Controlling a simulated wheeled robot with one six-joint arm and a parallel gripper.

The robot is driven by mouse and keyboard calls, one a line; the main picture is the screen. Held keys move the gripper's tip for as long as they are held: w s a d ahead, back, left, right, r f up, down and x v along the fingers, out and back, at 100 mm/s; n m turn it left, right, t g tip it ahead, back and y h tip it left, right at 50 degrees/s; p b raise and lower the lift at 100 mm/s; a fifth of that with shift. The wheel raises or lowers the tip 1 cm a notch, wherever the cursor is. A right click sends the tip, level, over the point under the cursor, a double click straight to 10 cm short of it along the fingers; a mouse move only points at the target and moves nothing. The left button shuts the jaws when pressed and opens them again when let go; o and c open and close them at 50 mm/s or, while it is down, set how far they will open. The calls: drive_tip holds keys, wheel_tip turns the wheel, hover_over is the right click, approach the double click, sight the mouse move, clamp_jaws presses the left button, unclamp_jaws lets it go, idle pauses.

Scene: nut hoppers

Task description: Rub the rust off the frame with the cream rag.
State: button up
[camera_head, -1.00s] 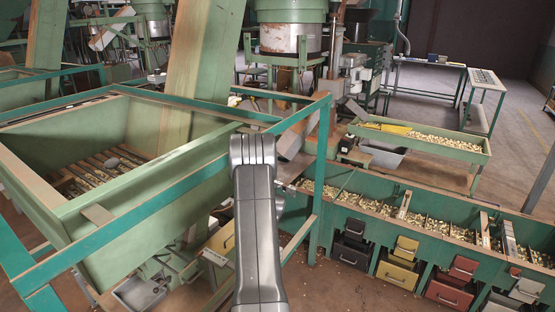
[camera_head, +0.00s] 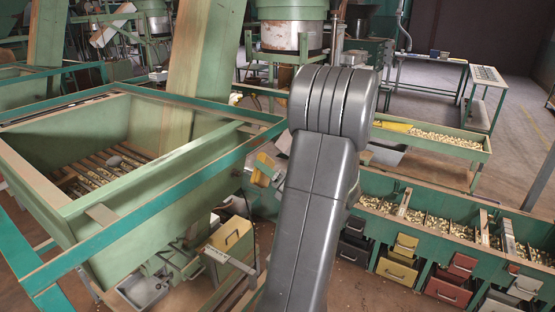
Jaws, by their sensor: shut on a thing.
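The teal frame (camera_head: 130,224) runs around the green wooden hopper (camera_head: 150,178) at the left. Bare brown edges show along parts of it, but I cannot tell which brown is rust. My own grey arm link stands large in the middle and covers the frame's right corner and upright. My gripper is hidden behind this arm. I cannot make out the cream rag or whether anything touches the frame.
A row of nut bins with coloured drawers (camera_head: 396,271) fills the right. A long green tray of nuts (camera_head: 450,143) stands behind it. A yellowish box (camera_head: 232,238) sits below the hopper. Open floor lies at the far right.

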sight(259, 155)
wheel_tip(259, 155, up, 4)
drive_tip(key=d+m+t+h, duration=0.1)
drive_tip(key=d+m+t, duration=0.1)
drive_tip(key=shift+w+a+f+b, duration=0.1)
drive_tip(key=shift+w+a, duration=0.45)
drive_tip(key=shift+a, duration=0.2)
drive_tip(key=shift+w+a+b, duration=0.1)
drive_tip(key=shift+w+a, duration=0.45)
drive_tip(key=shift+a, duration=0.2)
drive_tip(key=shift+w+a+f+b, duration=0.1)
drive_tip(key=shift+w+a, duration=0.45)
drive_tip(key=shift+a, duration=0.2)
drive_tip(key=shift+w+a, duration=0.55)
drive_tip(key=shift+a, duration=0.2)
drive_tip(key=shift+w+d+p, duration=0.55)
drive_tip(key=shift+w+d, duration=0.7)
drive_tip(key=shift+w, duration=0.3)
drive_tip(key=shift+w+d+p, duration=0.35)
drive_tip(key=shift+w+d, duration=0.4)
drive_tip(key=shift+w, duration=0.35)
drive_tip(key=shift+w+d+p, duration=0.35)
drive_tip(key=shift+w+d, duration=0.4)
drive_tip(key=shift+w, duration=0.4)
drive_tip(key=shift+w+d+p, duration=0.35)
drive_tip(key=shift+w+d, duration=0.4)
drive_tip(key=shift+w, duration=0.35)
drive_tip(key=shift+r, duration=0.1)
drive_tip(key=shift+s+a, duration=0.1)
